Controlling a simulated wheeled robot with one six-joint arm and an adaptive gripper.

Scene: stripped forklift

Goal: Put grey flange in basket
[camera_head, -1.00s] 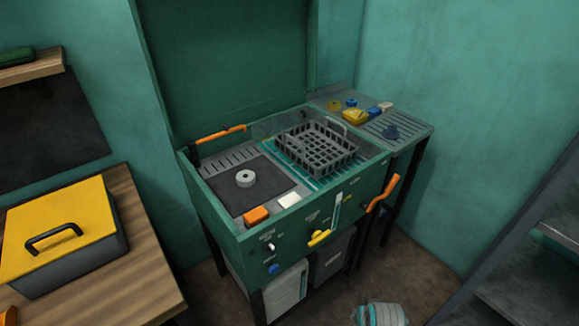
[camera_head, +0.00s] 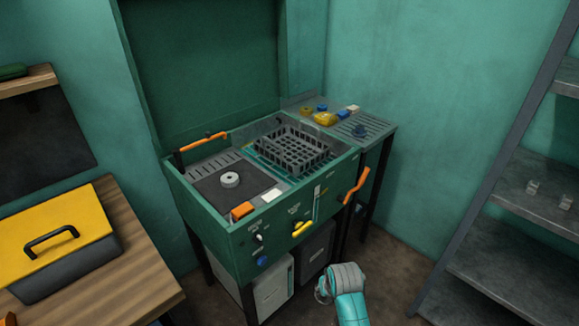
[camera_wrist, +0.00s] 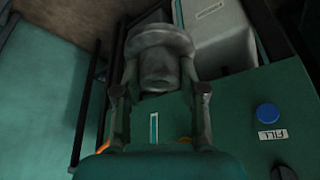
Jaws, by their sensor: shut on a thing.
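The grey flange (camera_wrist: 160,37), a stepped round part with a wide rim and a narrower hub, is between the two fingers of my gripper (camera_wrist: 157,72) in the wrist view. The fingers are shut on its sides. In the head view my gripper (camera_head: 322,290) is at the bottom, in front of and below the green workstation's front, and the flange cannot be made out clearly there. The basket (camera_head: 293,150) is a dark grey slatted crate on the right part of the green workstation (camera_head: 215,228). My gripper is well apart from it.
A grey ring (camera_head: 230,180) lies on the dark plate. An orange block (camera_head: 242,210) and white block (camera_head: 272,195) lie near the front edge. Orange handles (camera_head: 357,186) project from the workstation. Shelves (camera_head: 520,220) stand at right; a yellow-lidded box (camera_head: 55,228) is at left.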

